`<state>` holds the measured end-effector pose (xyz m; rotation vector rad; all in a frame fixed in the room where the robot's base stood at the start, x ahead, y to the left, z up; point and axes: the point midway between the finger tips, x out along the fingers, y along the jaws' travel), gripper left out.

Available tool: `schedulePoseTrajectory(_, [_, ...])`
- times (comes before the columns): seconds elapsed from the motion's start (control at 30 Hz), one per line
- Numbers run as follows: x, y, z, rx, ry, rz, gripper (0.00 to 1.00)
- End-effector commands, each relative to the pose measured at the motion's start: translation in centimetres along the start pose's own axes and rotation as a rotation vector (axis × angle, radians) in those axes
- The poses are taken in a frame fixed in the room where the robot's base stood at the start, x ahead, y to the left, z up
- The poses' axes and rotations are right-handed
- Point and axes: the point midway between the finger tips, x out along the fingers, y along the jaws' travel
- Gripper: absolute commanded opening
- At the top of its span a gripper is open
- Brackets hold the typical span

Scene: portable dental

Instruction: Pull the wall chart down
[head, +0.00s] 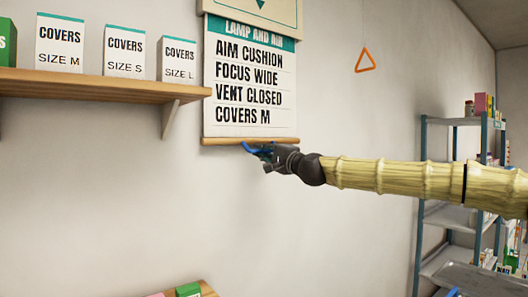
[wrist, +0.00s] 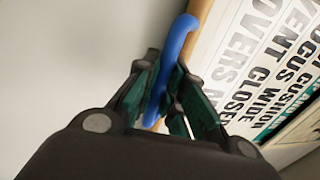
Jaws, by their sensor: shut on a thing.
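A blue hook-shaped pull (wrist: 176,50) hangs at this bar in the wrist view. My gripper (head: 262,153) is just below the bar. In the wrist view my gripper (wrist: 165,95) is shut on the blue pull, with a green-lined finger on each side of it.
A wooden shelf (head: 100,86) with several white cover boxes is left of the chart. An orange triangle handle (head: 365,61) hangs on a cord to the right. A metal rack (head: 424,190) stands at the far right. The wall below the chart is bare.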

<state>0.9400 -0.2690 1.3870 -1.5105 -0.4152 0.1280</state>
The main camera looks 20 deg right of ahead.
Motion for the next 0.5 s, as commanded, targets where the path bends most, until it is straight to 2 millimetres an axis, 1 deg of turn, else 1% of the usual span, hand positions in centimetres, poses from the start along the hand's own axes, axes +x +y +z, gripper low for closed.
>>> schedulePoseTrajectory(0.33, [-0.01, 0.02, 0.02, 0.0, 0.0, 0.0, 0.0])
schedulePoseTrajectory(0.37, [0.0, 0.02, 0.02, 0.0, 0.0, 0.0, 0.15])
schedulePoseTrajectory(0.4, [0.0, 0.02, 0.02, 0.0, 0.0, 0.0, 0.22])
schedulePoseTrajectory(0.47, [0.0, 0.01, 0.02, 0.0, 0.0, 0.0, 0.33])
schedulePoseTrajectory(0.5, [0.0, 0.0, 0.02, 0.0, 0.0, 0.0, 0.34])
